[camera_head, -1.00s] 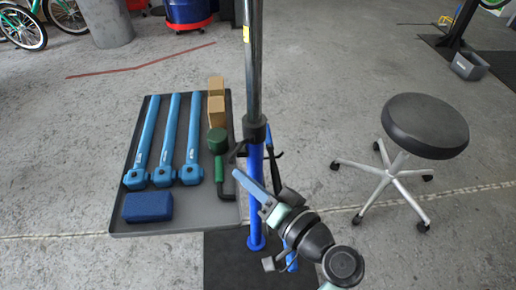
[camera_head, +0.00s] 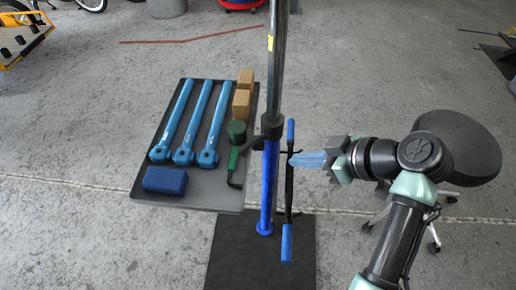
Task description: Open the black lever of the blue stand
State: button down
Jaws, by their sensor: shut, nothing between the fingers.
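The blue stand (camera_head: 268,190) rises upright from a black base plate, with a dark grey pole going up from its blue lower tube. A black collar (camera_head: 271,128) sits where the two join. My gripper (camera_head: 297,159) is to the right of the stand, pointing left. Its blue fingers are together and empty, with the tips beside a thin black bar with blue ends (camera_head: 288,200). Whether the tips touch anything cannot be told.
A black stool (camera_head: 465,150) stands behind my arm at right. The floor between is clear.

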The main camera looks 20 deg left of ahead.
jog(key=a+r+x, duration=0.2)
jog(key=x, duration=1.1)
jog(key=shift+w, duration=0.3)
jog(key=shift+r, duration=0.1)
